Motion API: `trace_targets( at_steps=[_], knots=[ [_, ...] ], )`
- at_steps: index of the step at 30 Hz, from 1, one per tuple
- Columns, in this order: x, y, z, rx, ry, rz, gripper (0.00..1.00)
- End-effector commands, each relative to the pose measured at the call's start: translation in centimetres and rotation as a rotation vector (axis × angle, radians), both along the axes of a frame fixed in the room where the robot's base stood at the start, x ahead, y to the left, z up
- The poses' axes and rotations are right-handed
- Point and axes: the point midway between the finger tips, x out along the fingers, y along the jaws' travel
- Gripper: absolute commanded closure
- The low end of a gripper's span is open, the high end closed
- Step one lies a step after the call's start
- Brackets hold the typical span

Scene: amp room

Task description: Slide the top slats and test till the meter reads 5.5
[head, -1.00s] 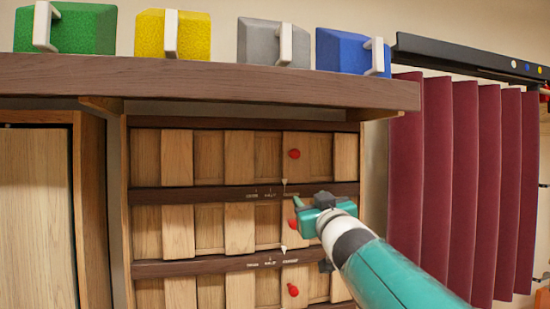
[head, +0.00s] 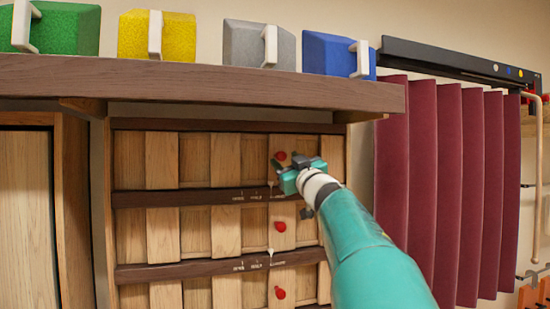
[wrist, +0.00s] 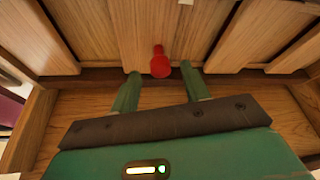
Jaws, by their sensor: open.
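The slatted wooden panel has three rows. The top slats (head: 224,160) have a red knob (head: 281,156) on a slat near the right. My gripper (head: 284,178) is up at this row, just below and beside that knob. In the wrist view, the top red knob (wrist: 160,66) stands between and just beyond the tips of my open gripper (wrist: 159,72). The jaws are apart, with a gap on each side of the knob. No meter reading is visible.
The middle red knob (head: 280,227) and bottom red knob (head: 280,293) sit on the lower rows. A brown shelf (head: 200,84) overhangs the panel, carrying green, yellow, grey and blue blocks. Maroon curtain-like panels (head: 445,190) hang to the right.

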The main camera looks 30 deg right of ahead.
Motion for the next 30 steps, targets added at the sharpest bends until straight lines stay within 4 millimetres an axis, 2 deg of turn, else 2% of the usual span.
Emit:
trace_targets(
  at_steps=[1,6,18,20,25,26,30],
  knots=[
    [1.0,-0.1,0.3,0.0,0.0,0.001,0.54],
    [2.8,-0.3,1.0,-0.001,0.0,0.0,0.54],
    [3.5,-0.4,1.4,0.001,0.0,0.0,0.54],
    [3.5,-0.4,1.4,0.001,0.0,0.0,0.64],
    [3.5,-0.4,1.4,0.001,0.0,0.0,0.97],
    [3.5,-0.4,1.4,0.001,0.0,-0.001,1.0],
    [3.5,-0.3,1.4,0.001,0.0,0.0,1.0]
  ],
)
